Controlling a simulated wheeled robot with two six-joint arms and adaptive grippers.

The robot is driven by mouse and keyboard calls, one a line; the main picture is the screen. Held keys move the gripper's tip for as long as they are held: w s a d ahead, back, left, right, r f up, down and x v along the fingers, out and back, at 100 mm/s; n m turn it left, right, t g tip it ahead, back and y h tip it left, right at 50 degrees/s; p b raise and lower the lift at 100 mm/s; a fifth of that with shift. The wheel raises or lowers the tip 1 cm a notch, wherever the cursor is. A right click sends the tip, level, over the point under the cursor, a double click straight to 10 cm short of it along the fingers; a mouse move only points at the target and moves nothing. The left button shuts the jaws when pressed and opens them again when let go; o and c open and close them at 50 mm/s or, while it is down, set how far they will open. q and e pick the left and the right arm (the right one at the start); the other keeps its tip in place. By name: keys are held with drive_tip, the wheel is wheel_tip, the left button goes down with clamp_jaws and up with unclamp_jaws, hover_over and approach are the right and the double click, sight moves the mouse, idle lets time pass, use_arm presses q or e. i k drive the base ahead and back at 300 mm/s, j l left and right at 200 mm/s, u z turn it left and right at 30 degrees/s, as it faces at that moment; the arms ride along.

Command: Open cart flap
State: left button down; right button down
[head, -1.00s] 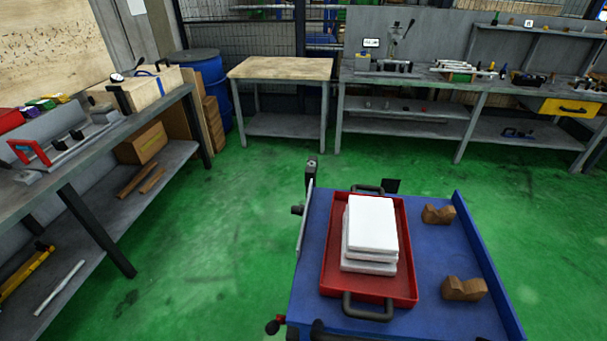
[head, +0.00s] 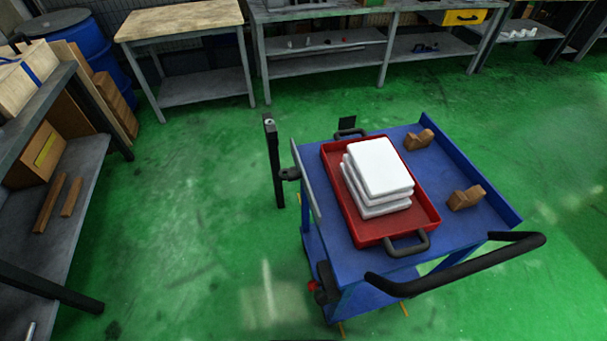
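The blue cart (head: 482,237) stands on the floor right of centre in the head view. A thin grey panel (head: 307,181), which looks like the flap, stands raised along the cart's left edge. A small black fitting (head: 290,174) sits on its outer side. A black part with a red knob (head: 318,286) is at the cart's near left corner. A black handle bar (head: 460,266) runs along the near end. Neither of my grippers is in view.
A red tray (head: 365,238) with stacked white blocks (head: 380,168) and two brown V-shaped blocks (head: 466,198) rest on the cart. A dark upright post (head: 275,160) stands left of it. Workbenches line the left and back. Green floor (head: 190,210) left of the cart is clear.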

sight(292, 176)
drive_tip(key=z, duration=0.8)
drive_tip(key=i+j+z, duration=0.15)
drive_tip(key=j+z, duration=0.25)
drive_tip(key=j, duration=0.15)
drive_tip(key=j+z, duration=0.4)
drive_tip(key=j, duration=0.15)
drive_tip(key=j+z, duration=0.45)
drive_tip(key=j, duration=0.15)
drive_tip(key=k+j+z, duration=0.1)
drive_tip(key=j+z, duration=0.3)
drive_tip(key=j, duration=0.15)
